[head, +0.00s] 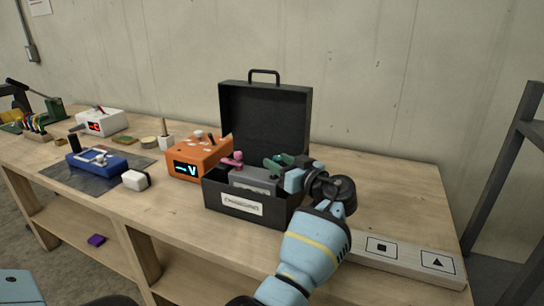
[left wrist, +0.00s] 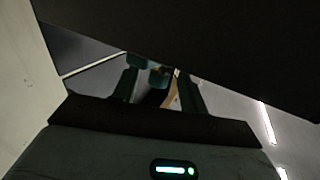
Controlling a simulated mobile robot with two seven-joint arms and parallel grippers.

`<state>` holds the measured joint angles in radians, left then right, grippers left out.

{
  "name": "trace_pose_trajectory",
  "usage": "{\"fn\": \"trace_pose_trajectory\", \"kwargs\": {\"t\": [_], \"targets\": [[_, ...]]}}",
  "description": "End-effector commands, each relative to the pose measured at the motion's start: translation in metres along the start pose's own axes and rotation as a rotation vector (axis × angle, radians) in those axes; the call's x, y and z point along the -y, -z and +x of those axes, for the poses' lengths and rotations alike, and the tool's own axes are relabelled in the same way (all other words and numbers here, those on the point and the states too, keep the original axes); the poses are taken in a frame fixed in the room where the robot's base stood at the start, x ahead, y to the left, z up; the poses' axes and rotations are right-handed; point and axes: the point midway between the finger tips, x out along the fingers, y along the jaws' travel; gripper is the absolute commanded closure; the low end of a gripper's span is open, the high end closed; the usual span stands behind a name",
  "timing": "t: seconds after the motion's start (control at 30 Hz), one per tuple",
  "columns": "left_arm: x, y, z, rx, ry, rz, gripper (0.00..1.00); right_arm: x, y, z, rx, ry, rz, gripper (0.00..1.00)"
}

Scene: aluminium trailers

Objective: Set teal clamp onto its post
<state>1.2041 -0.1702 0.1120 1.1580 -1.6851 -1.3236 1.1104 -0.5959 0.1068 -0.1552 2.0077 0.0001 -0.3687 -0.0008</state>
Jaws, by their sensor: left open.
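A teal clamp (head: 274,162) shows at the open black case (head: 232,207), above the right part of a grey block (head: 252,181) inside it. My left gripper (head: 288,167) reaches in from the right at the clamp and hides part of it. In the left wrist view, its two dark fingers (left wrist: 160,88) stand apart, and a dark teal piece, probably the clamp, shows between or beyond them. Contact cannot be told. A pink clamp (head: 234,158) sits at the block's left end. The teal clamp's post cannot be made out. My right gripper is not in view.
The case's raised lid (head: 264,122) stands behind the gripper. An orange device (head: 198,157) is left of the case. A blue device (head: 96,161) and a white box (head: 135,180) are farther left. A marked pale board (head: 400,256) lies right. The back right bench is clear.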

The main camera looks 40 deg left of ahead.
Motion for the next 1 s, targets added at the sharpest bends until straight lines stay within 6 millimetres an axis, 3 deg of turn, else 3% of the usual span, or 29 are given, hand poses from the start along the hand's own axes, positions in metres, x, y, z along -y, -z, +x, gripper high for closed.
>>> {"fn": "trace_pose_trajectory", "kwargs": {"t": [0.23,0.6,0.9,1.0], "targets": [[0.0,0.001,0.027,0.001,0.0,0.0,0.57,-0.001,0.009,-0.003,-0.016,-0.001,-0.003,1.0],[0.0,-0.001,0.032,0.001,-0.001,0.001,0.58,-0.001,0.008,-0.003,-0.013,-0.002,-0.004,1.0],[0.0,0.0,0.031,0.001,-0.001,0.0,0.97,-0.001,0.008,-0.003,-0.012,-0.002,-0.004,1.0],[0.0,0.0,0.031,0.001,-0.001,0.0,1.0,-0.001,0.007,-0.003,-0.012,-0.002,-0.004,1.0]]}}
